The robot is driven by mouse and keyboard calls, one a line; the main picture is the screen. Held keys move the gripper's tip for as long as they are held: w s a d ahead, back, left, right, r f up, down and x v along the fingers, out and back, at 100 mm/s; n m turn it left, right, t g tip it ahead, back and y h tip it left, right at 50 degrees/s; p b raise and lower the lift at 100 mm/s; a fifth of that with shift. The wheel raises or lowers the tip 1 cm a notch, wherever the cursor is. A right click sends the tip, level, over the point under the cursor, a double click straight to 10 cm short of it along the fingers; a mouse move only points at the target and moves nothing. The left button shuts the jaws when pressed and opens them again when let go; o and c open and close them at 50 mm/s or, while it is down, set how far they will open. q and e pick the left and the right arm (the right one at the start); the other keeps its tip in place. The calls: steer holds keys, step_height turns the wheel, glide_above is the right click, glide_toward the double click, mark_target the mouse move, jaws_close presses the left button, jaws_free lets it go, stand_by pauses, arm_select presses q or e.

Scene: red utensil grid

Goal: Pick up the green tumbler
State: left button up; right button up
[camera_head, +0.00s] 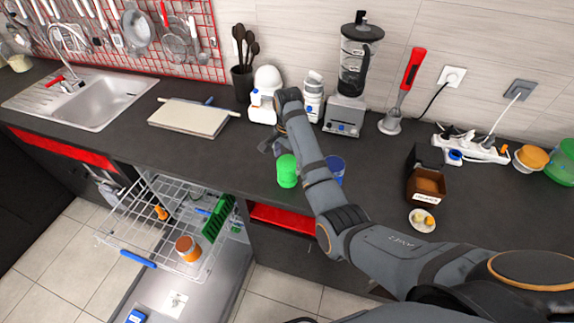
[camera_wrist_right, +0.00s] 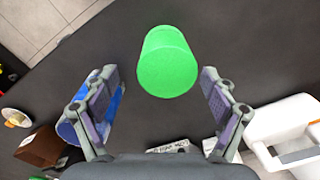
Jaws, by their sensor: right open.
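The green tumbler (camera_head: 287,172) stands on the dark counter near its front edge. In the right wrist view the tumbler (camera_wrist_right: 167,65) shows between and slightly beyond the tips of my right gripper (camera_wrist_right: 158,76). The fingers are spread wide, with a gap on both sides of the tumbler. In the head view my right gripper (camera_head: 274,147) is just behind and left of the tumbler, partly hidden by my arm. My left gripper is not in view.
A blue cup (camera_head: 337,165) stands close to the right of the tumbler, partly behind my right arm; in the wrist view it (camera_wrist_right: 68,132) is behind one finger. A white board (camera_head: 190,118) lies left. An open dishwasher rack (camera_head: 165,225) is below the edge.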

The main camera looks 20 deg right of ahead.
mark_target(287, 162)
step_height(287, 162, down, 3)
steer(key=shift+r, duration=0.2)
steer(key=shift+w+f, duration=0.55)
steer(key=shift+f, duration=0.05)
step_height(287, 162, down, 2)
steer(key=shift+d+p, duration=0.15)
steer(key=shift+p, duration=0.8)
step_height(287, 162, down, 3)
steer(key=shift+r, duration=0.15)
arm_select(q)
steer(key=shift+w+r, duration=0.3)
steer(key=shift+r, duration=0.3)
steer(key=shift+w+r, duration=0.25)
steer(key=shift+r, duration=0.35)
arm_select(e)
steer(key=c, duration=1.1)
